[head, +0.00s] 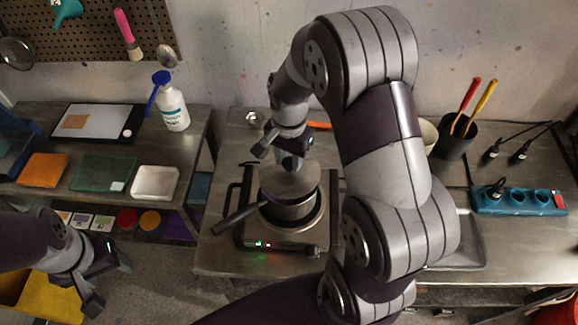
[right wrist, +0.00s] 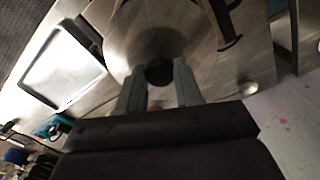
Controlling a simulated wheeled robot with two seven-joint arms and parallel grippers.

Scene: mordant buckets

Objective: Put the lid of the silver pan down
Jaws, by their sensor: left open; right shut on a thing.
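The silver pan (head: 290,213) stands on the hot plate (head: 256,236), its dark handle (head: 238,219) pointing to the lower left. Its round metal lid (head: 289,181) is over the pan and hides much of its opening. It seems slightly raised, but I cannot tell the gap exactly. My right gripper (head: 291,160) is shut on the lid's knob. In the right wrist view the black knob (right wrist: 160,72) sits between the fingertips, with the lid (right wrist: 142,35) beyond. My left gripper (head: 108,279) is open and empty at the lower left, away from the pan.
The metal table (head: 224,252) has some free room left of the hot plate. A black cup (head: 455,137) with tools and a blue socket strip (head: 518,202) are on the right. A white bottle (head: 173,108) and several trays stand on the left bench. My right arm hides the middle.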

